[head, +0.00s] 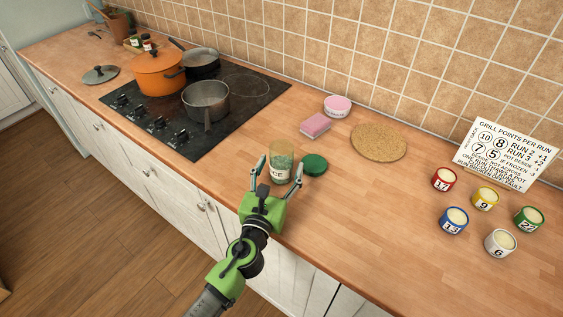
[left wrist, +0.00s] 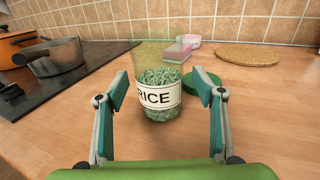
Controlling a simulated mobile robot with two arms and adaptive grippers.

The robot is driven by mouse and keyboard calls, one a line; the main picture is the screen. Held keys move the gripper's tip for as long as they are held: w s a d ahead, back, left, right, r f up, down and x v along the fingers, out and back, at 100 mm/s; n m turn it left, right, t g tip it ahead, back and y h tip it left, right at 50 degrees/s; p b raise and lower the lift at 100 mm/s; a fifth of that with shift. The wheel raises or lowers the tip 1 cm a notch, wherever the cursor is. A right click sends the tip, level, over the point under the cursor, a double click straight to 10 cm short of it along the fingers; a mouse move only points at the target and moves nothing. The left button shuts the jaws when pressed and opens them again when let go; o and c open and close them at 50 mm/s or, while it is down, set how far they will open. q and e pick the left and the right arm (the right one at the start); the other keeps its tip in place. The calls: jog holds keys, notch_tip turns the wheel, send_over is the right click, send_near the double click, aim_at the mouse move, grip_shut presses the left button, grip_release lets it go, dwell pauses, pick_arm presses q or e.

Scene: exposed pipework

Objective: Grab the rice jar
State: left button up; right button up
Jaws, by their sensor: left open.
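The rice jar (head: 281,165) is a clear glass jar with green contents and a white label, standing upright and without a lid on the wooden counter. In the left wrist view the jar (left wrist: 160,80) is straight ahead, and its label reads RICE. My left gripper (head: 280,163) is open, with a finger on either side of the jar in the head view. In the left wrist view its fingers (left wrist: 168,85) are spread wider than the jar, with gaps on both sides. A green lid (head: 314,165) lies just right of the jar. My right gripper is not in view.
A black hob (head: 245,112) with an orange pot (head: 158,75) and a grey saucepan (head: 206,102) is at left. A pink sponge (head: 316,125), a pink tub (head: 338,105) and a cork mat (head: 378,142) lie behind. Several numbered tins (head: 454,220) stand right. The counter between is clear.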

pick_arm(q)
jog(key=shift+x, duration=0.8)
jog(key=c, duration=1.5)
jog(key=shift+o, duration=0.2)
